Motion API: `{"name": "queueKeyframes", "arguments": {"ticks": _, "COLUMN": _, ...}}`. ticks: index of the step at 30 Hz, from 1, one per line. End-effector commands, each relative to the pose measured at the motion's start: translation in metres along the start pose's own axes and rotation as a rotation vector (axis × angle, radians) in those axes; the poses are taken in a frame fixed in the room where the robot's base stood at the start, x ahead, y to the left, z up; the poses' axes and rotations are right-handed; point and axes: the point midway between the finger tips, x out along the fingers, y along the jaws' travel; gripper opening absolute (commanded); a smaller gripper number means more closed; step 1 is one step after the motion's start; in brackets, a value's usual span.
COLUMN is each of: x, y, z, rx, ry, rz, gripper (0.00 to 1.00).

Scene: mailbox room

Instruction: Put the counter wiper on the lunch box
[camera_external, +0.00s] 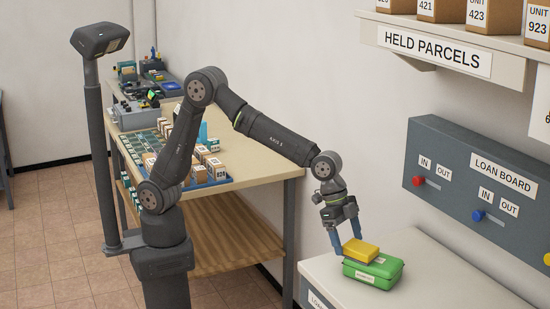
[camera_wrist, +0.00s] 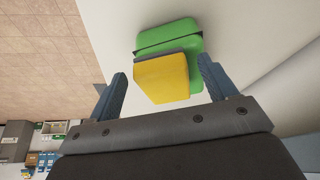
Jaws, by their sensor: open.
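A green lunch box (camera_external: 377,273) with a label on its front stands on the pale counter at the lower right. A yellow block with a darker layer, which looks like the counter wiper (camera_external: 361,250), rests on top of the lunch box. In the wrist view the wiper (camera_wrist: 163,79) lies over part of the green lunch box (camera_wrist: 168,34). My gripper (camera_external: 346,240) is open, with its blue fingers close to the wiper. In the wrist view the gripper (camera_wrist: 168,82) has a finger on either side of the wiper, with visible gaps. The underside of the wiper is hidden.
The pale counter (camera_external: 425,262) has clear room around the lunch box. A grey loan board (camera_external: 472,190) with coloured knobs hangs on the wall behind it. The held parcels shelf (camera_external: 440,52) is above. A wooden bench (camera_external: 245,169) with small boxes stands left of the counter.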

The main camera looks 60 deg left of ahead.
Motion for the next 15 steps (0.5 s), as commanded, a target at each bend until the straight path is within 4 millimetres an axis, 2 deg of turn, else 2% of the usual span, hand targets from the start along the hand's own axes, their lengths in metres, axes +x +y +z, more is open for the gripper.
{"name": "queueKeyframes", "arguments": {"ticks": 5, "x": -0.011, "y": 0.000, "z": -0.002, "rx": 0.000, "ry": 0.002, "rz": -0.001, "gripper": 0.77}}
{"name": "queueKeyframes", "arguments": {"ticks": 8, "x": -0.028, "y": 0.000, "z": -0.002, "rx": 0.000, "ry": 0.003, "rz": -0.001, "gripper": 0.77}}
{"name": "queueKeyframes", "arguments": {"ticks": 15, "x": -0.081, "y": 0.000, "z": -0.002, "rx": -0.001, "ry": 0.004, "rz": -0.001, "gripper": 0.77}}
